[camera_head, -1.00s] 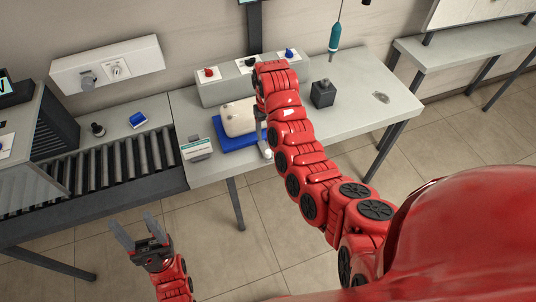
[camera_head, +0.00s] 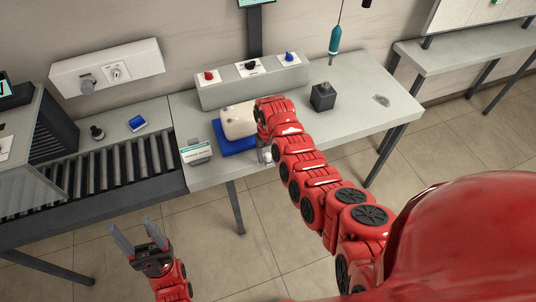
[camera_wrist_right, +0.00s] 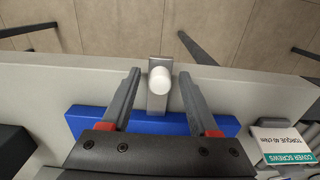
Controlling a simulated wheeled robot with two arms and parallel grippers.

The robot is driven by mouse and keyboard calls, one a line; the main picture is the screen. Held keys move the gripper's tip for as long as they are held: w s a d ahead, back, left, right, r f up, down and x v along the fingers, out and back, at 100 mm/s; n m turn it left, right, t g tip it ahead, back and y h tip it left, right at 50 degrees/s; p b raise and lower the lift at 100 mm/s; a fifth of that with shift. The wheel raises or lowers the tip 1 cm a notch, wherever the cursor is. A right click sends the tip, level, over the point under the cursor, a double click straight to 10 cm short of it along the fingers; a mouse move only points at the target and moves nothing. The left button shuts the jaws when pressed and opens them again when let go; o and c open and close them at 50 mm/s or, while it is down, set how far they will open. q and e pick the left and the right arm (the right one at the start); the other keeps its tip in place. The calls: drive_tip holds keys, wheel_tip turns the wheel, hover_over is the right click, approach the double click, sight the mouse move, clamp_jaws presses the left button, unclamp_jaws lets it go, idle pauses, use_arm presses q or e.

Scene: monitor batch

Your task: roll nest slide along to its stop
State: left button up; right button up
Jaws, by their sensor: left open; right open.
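The blue nest (camera_head: 232,147) lies on the grey bench with a cream housing (camera_head: 237,121) on it. In the right wrist view the blue nest (camera_wrist_right: 178,123) crosses behind my fingers. A grey bracket with a white round knob (camera_wrist_right: 160,79) stands at its front side, over the bench edge. My right gripper (camera_wrist_right: 160,76) is open, a finger on each side of the knob, with visible gaps to both. In the head view my right wrist covers part of the nest and housing. My left gripper (camera_head: 135,234) is open and empty, in front of the roller conveyor.
A label stand (camera_head: 197,152) is left of the nest and a dark block (camera_head: 323,96) to its right. A button box (camera_head: 250,80) stands behind. A teal screwdriver (camera_head: 334,40) hangs above. The roller conveyor (camera_head: 110,162) adjoins the bench on the left.

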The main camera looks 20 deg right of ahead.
clamp_jaws()
idle(1.4)
